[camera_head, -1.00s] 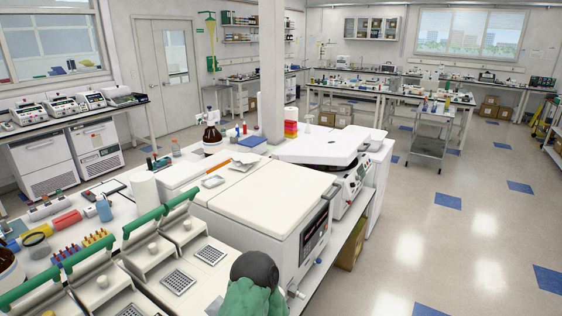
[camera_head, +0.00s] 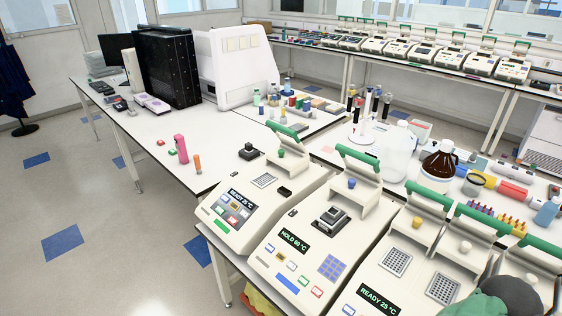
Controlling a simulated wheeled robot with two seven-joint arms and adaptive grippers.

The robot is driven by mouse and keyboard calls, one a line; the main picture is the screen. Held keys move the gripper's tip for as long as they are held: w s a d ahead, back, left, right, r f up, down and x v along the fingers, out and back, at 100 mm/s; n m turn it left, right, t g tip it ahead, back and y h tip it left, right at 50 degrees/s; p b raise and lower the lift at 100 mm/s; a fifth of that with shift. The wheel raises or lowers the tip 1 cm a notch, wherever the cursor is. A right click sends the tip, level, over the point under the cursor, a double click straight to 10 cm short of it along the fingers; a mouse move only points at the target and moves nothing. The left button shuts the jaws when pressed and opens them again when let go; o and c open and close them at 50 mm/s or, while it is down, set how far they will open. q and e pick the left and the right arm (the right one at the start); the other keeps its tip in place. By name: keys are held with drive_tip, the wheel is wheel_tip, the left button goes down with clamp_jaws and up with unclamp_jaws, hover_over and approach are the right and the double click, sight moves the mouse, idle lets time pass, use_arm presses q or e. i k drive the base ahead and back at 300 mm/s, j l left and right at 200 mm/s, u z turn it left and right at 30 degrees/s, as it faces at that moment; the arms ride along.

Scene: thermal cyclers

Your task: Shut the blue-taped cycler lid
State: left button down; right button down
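A white cycler (camera_head: 300,262) with a "HOLD 60 °C" display stands in the front row. Its lid (camera_head: 360,165), with a green front bar, is raised open, and a small blue mark (camera_head: 352,184) shows on the lid's underside. A dark and grey block (camera_head: 333,217) sits in its well area. To its left is a "READY 25 °C" cycler (camera_head: 240,200) with an open lid and a green mark (camera_head: 281,153). To its right is another "READY 25 °C" cycler (camera_head: 380,285) with an open lid and a yellow mark (camera_head: 417,222).
Further open cyclers continue at the lower right. Behind the row are a brown bottle (camera_head: 439,163), a clear jug (camera_head: 397,152) and a pipette stand (camera_head: 368,132).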

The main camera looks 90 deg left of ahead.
sight(363, 191)
drive_tip(key=u, duration=2.25)
